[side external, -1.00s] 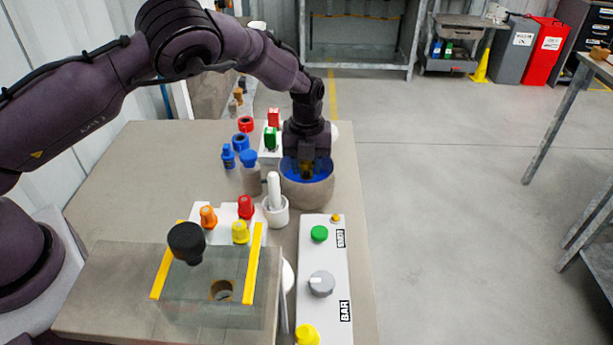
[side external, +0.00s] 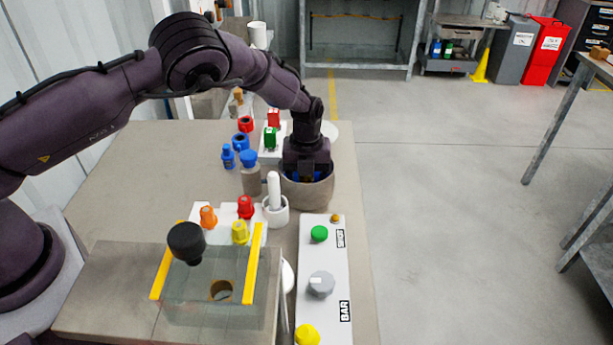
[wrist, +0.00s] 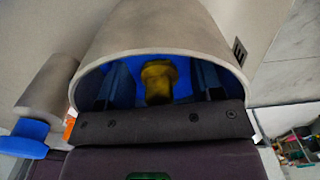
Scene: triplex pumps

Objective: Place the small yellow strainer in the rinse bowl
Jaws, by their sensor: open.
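A round beige bowl with a blue inside (side external: 307,193) stands past the white mortar; I take it for the rinse bowl. My gripper (side external: 305,176) points down into it, its fingers mostly hidden by the rim. In the wrist view the bowl (wrist: 150,38) surrounds the open fingers (wrist: 161,84). A small yellow piece (wrist: 157,82), which looks like the strainer, sits between them inside the bowl, with blue gaps on both sides. Whether it rests on the bowl's floor is hard to tell. Another yellow piece (side external: 240,232) stands on the white rack.
Close to the bowl are a mortar with pestle (side external: 275,208) and a grey bottle with blue cap (side external: 250,176). A white control panel (side external: 331,262) and a clear box with yellow edges (side external: 205,283) lie nearer. The table's left part is clear.

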